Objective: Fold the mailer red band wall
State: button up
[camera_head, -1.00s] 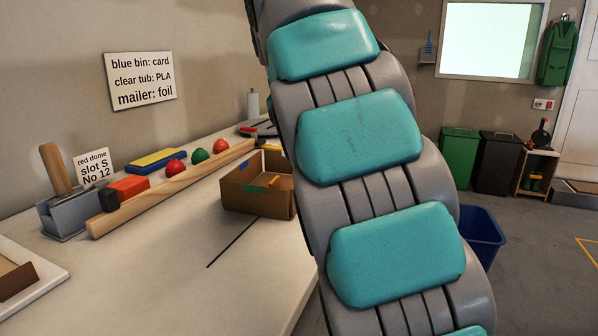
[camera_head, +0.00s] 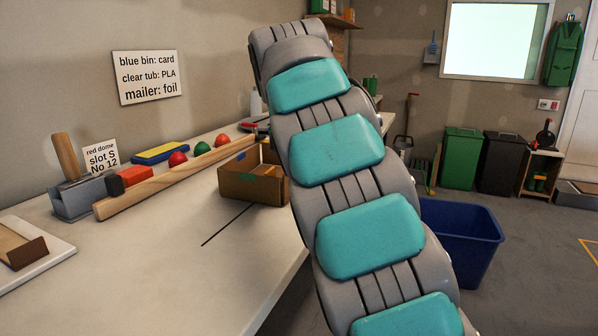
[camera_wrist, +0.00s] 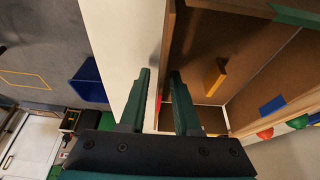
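The brown cardboard mailer box (camera_head: 248,187) stands open-topped on the bench, with a green mark on its near side. In the wrist view its inside (camera_wrist: 210,45) fills the upper right, with green, blue and yellow-orange patches on its walls. My gripper (camera_wrist: 160,74) is open, with its two dark green fingers apart at the box's left edge. A box wall (camera_wrist: 168,35) runs toward the gap between the fingers, and a small red patch (camera_wrist: 158,103) shows there. Whether the fingers touch the wall I cannot tell. My arm hides the gripper in the head view.
A wooden beam (camera_head: 170,182), a grey holder (camera_head: 78,198), an orange-red block (camera_head: 137,176) and colored domes line the back of the bench. A white tray (camera_head: 45,260) lies at left. The bench front is clear. A blue bin (camera_head: 460,240) stands beyond its right edge.

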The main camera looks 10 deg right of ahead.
grip_shut()
dwell(1.2)
